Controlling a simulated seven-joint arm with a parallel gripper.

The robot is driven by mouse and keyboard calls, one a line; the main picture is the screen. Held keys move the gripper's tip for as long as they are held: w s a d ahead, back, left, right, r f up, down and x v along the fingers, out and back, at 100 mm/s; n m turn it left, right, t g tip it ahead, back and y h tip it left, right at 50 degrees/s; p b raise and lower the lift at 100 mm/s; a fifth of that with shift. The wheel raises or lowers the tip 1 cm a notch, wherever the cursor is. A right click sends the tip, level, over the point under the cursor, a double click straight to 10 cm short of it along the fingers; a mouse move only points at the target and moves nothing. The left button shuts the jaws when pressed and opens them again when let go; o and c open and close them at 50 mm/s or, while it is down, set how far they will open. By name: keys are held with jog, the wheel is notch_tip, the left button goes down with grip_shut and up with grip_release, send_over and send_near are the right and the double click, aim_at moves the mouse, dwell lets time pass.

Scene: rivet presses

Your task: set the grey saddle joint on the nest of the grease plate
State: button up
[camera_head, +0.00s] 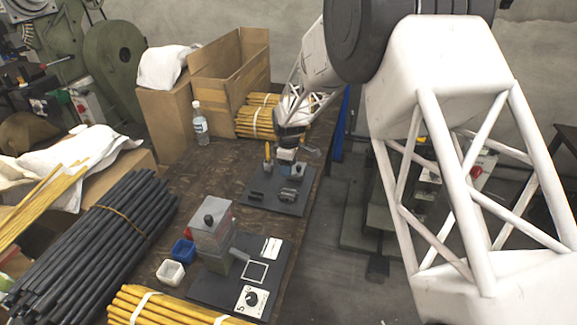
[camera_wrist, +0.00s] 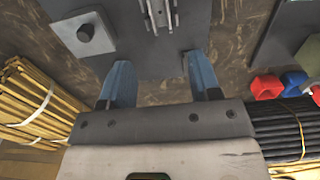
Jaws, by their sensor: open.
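My gripper (camera_wrist: 160,85) is open and empty, its two blue fingers apart. In the head view it hangs low near the far end of the far dark plate (camera_head: 297,208) and is partly hidden. In the wrist view that dark plate (camera_wrist: 125,55) lies ahead of the fingers. A grey two-walled piece, seemingly the saddle joint (camera_wrist: 160,12), is cut off at the top edge, ahead of the finger gap. The head view shows a grey piece (camera_head: 289,195) and a black piece (camera_head: 257,197) on the plate.
A nearer dark plate (camera_head: 208,289) holds a grey block stack (camera_head: 213,240) and white markings. Black rods (camera_head: 90,240), yellow rods (camera_head: 165,308), cardboard boxes (camera_head: 230,75) and a bottle (camera_head: 200,125) crowd the table.

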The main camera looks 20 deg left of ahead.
dwell(0.4)
jog(key=s+d+r+m, duration=0.3)
jog(key=s+d+r, duration=0.2)
jog(key=d+r, duration=0.35)
jog(key=s+d+r+m+t, duration=0.1)
jog(key=s+d+r+m, duration=0.2)
jog(key=s+d+r, duration=0.45)
jog(key=s+d+r+m, duration=0.35)
jog(key=d+r, duration=0.45)
jog(key=d, duration=0.3)
jog(key=s+d+r+m, duration=0.1)
jog(key=s+d+m, duration=0.3)
jog(key=s, duration=1)
jog(key=s+d+r+m+t, duration=0.1)
jog(key=s+d+m, duration=0.3)
jog(key=s+d, duration=0.7)
jog(key=s+r, duration=0.1)
jog(key=s, duration=0.3)
jog(key=shift+m+t, duration=0.3)
jog(key=shift+m, duration=0.05)
